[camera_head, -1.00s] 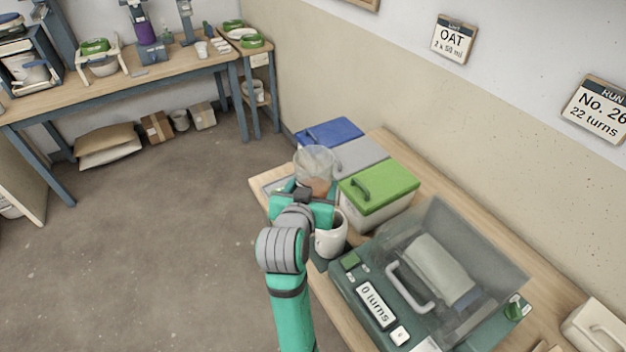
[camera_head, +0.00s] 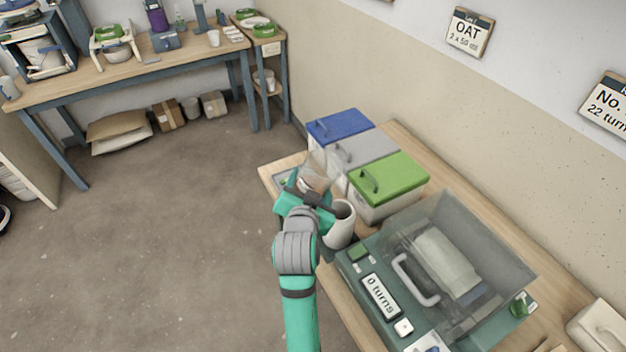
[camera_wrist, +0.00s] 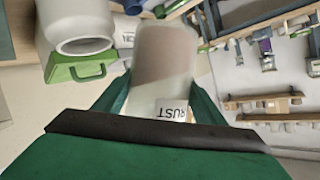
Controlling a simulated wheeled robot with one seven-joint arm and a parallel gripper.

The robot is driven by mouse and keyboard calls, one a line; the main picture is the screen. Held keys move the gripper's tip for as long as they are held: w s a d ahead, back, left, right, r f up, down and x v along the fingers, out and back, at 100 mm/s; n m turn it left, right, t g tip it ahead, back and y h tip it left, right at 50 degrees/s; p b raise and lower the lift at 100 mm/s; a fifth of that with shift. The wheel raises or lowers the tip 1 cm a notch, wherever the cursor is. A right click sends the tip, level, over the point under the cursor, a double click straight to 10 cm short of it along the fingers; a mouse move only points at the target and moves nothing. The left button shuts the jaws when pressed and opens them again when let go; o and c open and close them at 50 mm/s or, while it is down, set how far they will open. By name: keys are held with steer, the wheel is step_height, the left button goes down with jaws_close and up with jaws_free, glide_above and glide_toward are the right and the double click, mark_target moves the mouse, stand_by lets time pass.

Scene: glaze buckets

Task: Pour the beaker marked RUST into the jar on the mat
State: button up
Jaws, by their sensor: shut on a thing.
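My gripper (camera_head: 308,194) is shut on a clear beaker (camera_head: 316,171) with reddish-brown contents. In the head view the beaker is tilted, its mouth up and to the side, above the table's near end. In the wrist view the beaker (camera_wrist: 165,65) stands between my fingers, and its label reads RUST. The white jar (camera_head: 341,226) stands on the table just right of my gripper, partly hidden by it. The jar (camera_wrist: 77,28) also shows in the wrist view, its open mouth beside the beaker. The mat under the jar is mostly hidden.
Behind the jar stand lidded buckets, blue (camera_head: 339,127), grey (camera_head: 365,148) and green (camera_head: 389,187). A machine with a clear cover (camera_head: 460,250) and a "0 turns" display stands to the right. Open floor (camera_head: 170,240) lies to the left.

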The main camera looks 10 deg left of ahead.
steer(key=shift+w+a+f+m+y, duration=0.1)
steer(key=shift+a+f+m+y, duration=0.15)
steer(key=shift+f, duration=0.5)
steer(key=shift+a+f+m+y, duration=0.15)
steer(key=shift+a+f+m, duration=0.1)
steer(key=shift+f, duration=0.45)
steer(key=shift+w+a+f+m+t+y, duration=0.1)
steer(key=shift+a+f+m+t+y, duration=0.15)
steer(key=shift+f+m, duration=0.3)
steer(key=shift+a+f+m+t+y, duration=0.15)
steer(key=shift+a+f+m+y, duration=0.15)
steer(key=shift+f+m, duration=0.25)
steer(key=shift+a+r+m+t+y, duration=0.1)
steer(key=shift+r+m+t+y, duration=0.15)
steer(key=shift+m, duration=0.3)
steer(key=shift+a+r+m+t+y, duration=0.15)
steer(key=shift+m+y, duration=0.15)
steer(key=shift+m, duration=0.25)
steer(key=shift+d+r+m+t+y, duration=0.1)
steer(key=shift+r+m+t+y, duration=0.45)
steer(key=shift+m, duration=0.55)
steer(key=shift+r, duration=0.15)
steer(key=shift+r+m, duration=0.1)
steer(key=shift+m, duration=0.2)
steer(key=shift+d, duration=0.15)
